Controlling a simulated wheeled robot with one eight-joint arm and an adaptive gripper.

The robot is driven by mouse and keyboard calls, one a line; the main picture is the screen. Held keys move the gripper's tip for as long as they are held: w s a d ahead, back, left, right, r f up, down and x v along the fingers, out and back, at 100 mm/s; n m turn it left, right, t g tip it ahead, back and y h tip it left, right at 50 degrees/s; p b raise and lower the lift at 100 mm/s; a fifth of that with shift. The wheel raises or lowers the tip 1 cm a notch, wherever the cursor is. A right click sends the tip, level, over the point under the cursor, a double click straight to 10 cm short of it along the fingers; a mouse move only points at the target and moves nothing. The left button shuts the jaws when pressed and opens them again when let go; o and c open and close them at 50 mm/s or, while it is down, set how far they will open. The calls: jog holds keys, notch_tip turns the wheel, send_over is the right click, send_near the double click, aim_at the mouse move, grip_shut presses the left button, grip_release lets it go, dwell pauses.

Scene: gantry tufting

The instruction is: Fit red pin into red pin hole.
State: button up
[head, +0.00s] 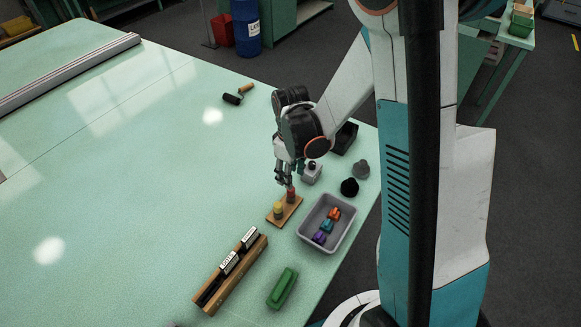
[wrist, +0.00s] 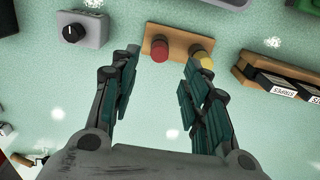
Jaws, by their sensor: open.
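The red pin (head: 291,192) stands on a small wooden board (head: 270,221), at the end nearer my arm. In the wrist view the red pin (wrist: 159,49) is seen from above near one end of the board (wrist: 180,33). A yellow pin (head: 278,207) stands at the board's other end and also shows in the wrist view (wrist: 204,60). My gripper (head: 287,183) is over the red pin. In the wrist view my gripper (wrist: 160,62) is open, with a finger on either side of the red pin. The red pin hole is not visible; I cannot tell how deep the pin sits.
A grey bin (head: 310,239) with colored pieces stands right of the board. A wooden rack (head: 216,292) with labelled blocks and a green block (head: 282,288) lie nearer. A grey box with a black knob (wrist: 86,30) is close by.

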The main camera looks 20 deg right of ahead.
notch_tip(320, 180, down, 8)
jog(key=b, duration=0.6)
jog(key=shift+b, duration=0.35)
dwell(1.0)
jog(key=shift+c, duration=0.6)
grip_shut()
jog(key=c, duration=0.8)
grip_release()
jog(key=shift+r, duration=0.3)
grip_shut()
jog(key=shift+r+p, duration=0.35)
jog(key=shift+p, duration=0.05)
jog(key=shift+r+p, duration=1)
jog(key=shift+r, duration=0.6)
